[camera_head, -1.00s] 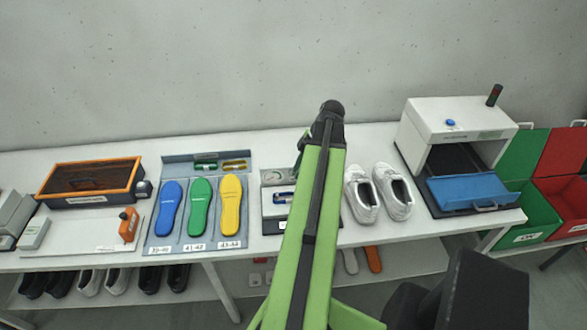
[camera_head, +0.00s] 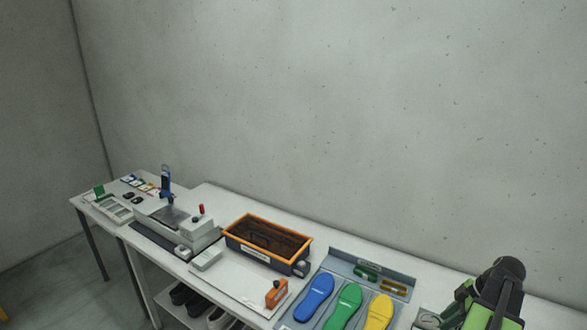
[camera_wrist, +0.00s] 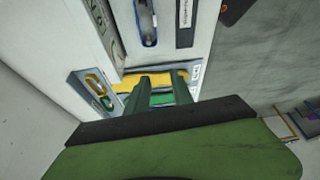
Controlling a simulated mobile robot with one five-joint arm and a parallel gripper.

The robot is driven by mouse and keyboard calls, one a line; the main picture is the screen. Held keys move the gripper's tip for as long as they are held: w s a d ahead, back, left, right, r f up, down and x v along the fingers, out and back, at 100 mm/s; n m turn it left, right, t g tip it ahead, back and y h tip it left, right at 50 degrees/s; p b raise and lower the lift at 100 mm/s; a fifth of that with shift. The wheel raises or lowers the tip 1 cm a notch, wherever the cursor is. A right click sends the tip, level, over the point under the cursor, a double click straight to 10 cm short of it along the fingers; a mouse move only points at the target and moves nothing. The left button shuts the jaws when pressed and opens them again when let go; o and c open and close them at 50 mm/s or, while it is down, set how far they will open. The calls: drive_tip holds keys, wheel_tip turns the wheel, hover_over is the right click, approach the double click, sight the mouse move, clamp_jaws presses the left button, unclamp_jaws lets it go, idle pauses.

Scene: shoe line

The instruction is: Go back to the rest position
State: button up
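My arm (camera_head: 490,300) shows at the lower right of the head view, green with a black joint on top. In the wrist view my gripper (camera_wrist: 160,92) has two dark green fingers that stand apart, with a gap between them and nothing held in it. Past the fingers the wrist view shows the yellow insole (camera_wrist: 150,76) and part of the green insole (camera_wrist: 160,99) below on the bench. The gripper's fingers are hidden in the head view.
The white bench (camera_head: 225,200) runs along the wall. On it are a grey insole tray (camera_head: 345,270), an orange-rimmed box (camera_head: 268,240), an orange tool (camera_head: 276,292) and a grey press machine (camera_head: 180,225). Shoes (camera_head: 218,319) lie on the shelf below.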

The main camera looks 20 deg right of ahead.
drive_tip(key=w+a+f+n+g+b, duration=0.1)
drive_tip(key=w+a+f+n+b, duration=0.15)
drive_tip(key=w+a, duration=0.8)
drive_tip(key=w+a+f+n+g+b, duration=0.1)
drive_tip(key=w+a+f+n+b, duration=0.15)
drive_tip(key=w+a, duration=0.8)
drive_tip(key=a+f+m+h+b, duration=0.1)
drive_tip(key=a+f+m, duration=0.2)
drive_tip(key=a, duration=1)
drive_tip(key=a+f+m+g+h+b, duration=0.1)
drive_tip(key=a+f+m+h+b, duration=0.1)
drive_tip(key=a+m, duration=0.8)
drive_tip(key=a+f, duration=0.1)
drive_tip(key=a, duration=0.3)
drive_tip(key=shift+w, duration=0.2)
